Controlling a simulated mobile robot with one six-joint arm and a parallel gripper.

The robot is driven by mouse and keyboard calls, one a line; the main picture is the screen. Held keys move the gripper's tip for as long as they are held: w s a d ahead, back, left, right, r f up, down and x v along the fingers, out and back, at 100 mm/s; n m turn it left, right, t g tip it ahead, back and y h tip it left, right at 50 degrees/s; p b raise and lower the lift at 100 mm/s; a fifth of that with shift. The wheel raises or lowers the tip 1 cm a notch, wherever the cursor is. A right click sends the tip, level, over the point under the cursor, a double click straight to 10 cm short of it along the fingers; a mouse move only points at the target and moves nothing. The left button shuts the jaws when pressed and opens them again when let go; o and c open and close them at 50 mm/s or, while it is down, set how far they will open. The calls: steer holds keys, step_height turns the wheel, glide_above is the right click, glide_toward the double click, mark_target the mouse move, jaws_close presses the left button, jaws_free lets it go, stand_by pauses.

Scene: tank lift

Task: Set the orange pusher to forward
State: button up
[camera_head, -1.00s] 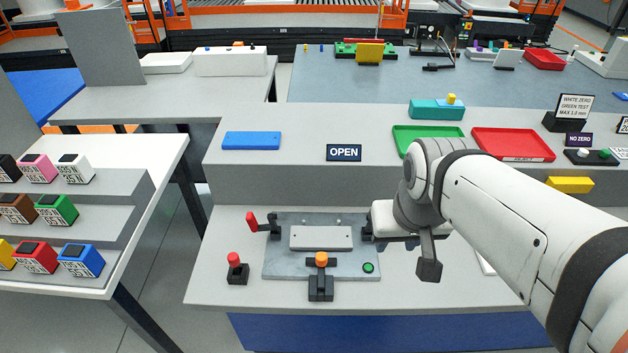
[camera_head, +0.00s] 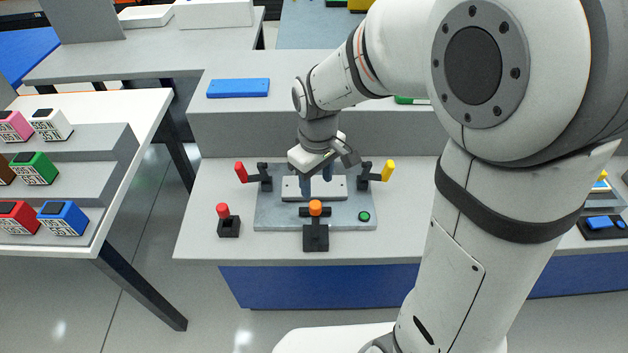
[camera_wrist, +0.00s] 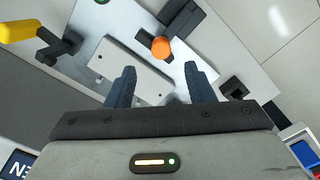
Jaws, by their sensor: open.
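The orange pusher (camera_head: 315,208) is an orange knob on a black mount at the front edge of a grey fixture plate (camera_head: 270,212). In the wrist view the orange knob (camera_wrist: 161,48) shows beyond my fingertips, between their lines. My gripper (camera_head: 317,190) is open and empty, pointing down over the light plate (camera_head: 291,187) behind the knob. In the wrist view my gripper (camera_wrist: 160,82) has its two dark fingers apart, with the light plate partly between them. It appears apart from the knob.
A red-handled clamp (camera_head: 241,172) stands left of the plate and a yellow-handled clamp (camera_head: 389,170) right. A red knob (camera_head: 223,210) on a black block is at front left. A green button (camera_head: 364,216) is on the plate's right. A raised shelf (camera_head: 240,122) stands behind.

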mark_target(315, 204)
steer(key=shift+a+f, duration=0.15)
steer(key=shift+f, duration=0.3)
step_height(315, 204, down, 7)
steer(key=shift+f, duration=0.1)
jaws_close()
stand_by(0.4)
steer(key=shift+w, duration=0.1)
